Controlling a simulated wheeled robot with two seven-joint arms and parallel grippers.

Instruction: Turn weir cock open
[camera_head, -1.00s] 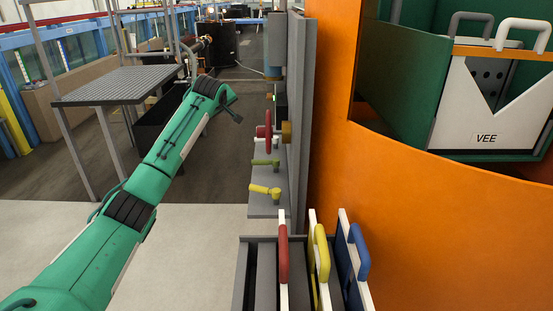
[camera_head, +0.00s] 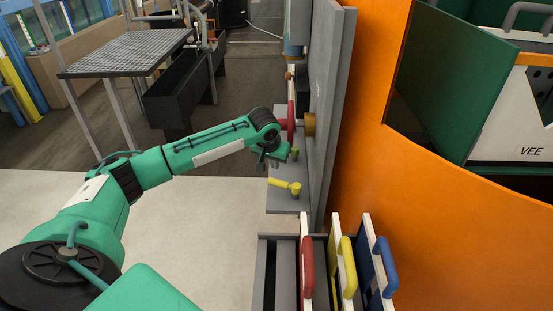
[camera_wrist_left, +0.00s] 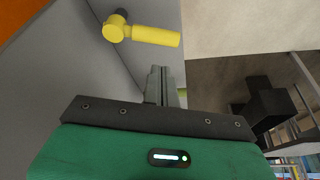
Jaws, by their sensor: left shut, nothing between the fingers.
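A yellow lever cock (camera_head: 286,186) sticks out to the left from the grey upright panel, and it also shows in the left wrist view (camera_wrist_left: 148,35). A green cock (camera_head: 295,153) sits just beyond it, partly hidden by my gripper. A red handwheel (camera_head: 291,122) is above and beyond that. I cannot tell which is the weir cock. My left gripper (camera_head: 268,163) is shut and empty beside the green cock, a little beyond the yellow one. In the left wrist view its fingers (camera_wrist_left: 160,76) are together, apart from the yellow lever. My right gripper is not in view.
Several gates with red (camera_head: 307,266), yellow (camera_head: 348,266) and blue (camera_head: 386,266) handles stand in a grey rack in front. An orange wall (camera_head: 355,150) rises right of the grey panel (camera_head: 328,100). A grating platform (camera_head: 130,55) stands at the left.

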